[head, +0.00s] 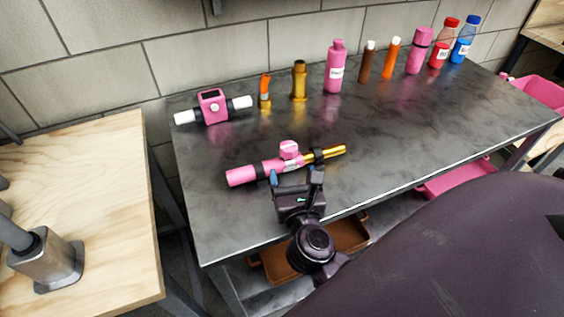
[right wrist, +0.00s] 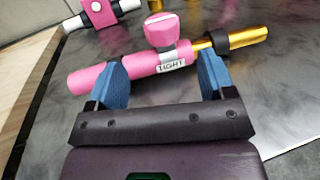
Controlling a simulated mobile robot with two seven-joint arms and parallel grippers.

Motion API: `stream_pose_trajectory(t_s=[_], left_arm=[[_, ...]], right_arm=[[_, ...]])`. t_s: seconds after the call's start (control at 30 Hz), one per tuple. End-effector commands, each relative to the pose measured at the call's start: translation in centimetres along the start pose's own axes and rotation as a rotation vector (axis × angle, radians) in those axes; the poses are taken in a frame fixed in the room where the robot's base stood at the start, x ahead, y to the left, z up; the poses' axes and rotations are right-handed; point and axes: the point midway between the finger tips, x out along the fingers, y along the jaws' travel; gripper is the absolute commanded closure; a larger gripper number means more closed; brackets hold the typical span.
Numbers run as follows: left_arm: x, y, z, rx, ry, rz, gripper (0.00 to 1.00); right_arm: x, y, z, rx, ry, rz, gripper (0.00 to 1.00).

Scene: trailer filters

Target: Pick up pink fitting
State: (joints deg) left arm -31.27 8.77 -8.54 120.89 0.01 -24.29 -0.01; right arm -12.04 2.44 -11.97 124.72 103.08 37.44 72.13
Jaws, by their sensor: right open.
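The pink fitting (head: 245,174) lies on the dark table near its front edge. It is a pink tube with a pink knob on top, a label and a gold rod at its right end. In the right wrist view the fingers (right wrist: 163,75) overlap the tube's near side; contact is unclear. My left gripper is not in view.
A pink box with white ends (head: 213,106) stands at the back left. A pink bottle (head: 335,70), a red bottle (head: 438,52) and several other bottles and tubes line the back edge by the wall. A wooden table (head: 100,180) stands at left. The table's middle right is clear.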

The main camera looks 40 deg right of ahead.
Motion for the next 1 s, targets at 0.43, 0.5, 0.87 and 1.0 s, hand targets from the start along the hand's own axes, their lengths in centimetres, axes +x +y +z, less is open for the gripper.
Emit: stream_pose_trajectory(t_s=[0.43, 0.5, 0.87, 1.0], left_arm=[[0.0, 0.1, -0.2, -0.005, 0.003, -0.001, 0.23], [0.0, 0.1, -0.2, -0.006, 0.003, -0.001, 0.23], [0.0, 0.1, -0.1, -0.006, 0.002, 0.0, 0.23], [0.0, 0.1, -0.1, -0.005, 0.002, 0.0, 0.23]], right_arm=[[4.1, -0.2, 0.2, -0.005, -0.004, 0.001, 0.24], [5.1, -0.3, 0.3, -0.007, -0.004, 0.001, 0.24], [8.0, -0.4, 0.2, -0.005, 0.0, 0.001, 0.24], [8.0, -0.4, 0.2, -0.005, 0.0, 0.001, 0.24]])
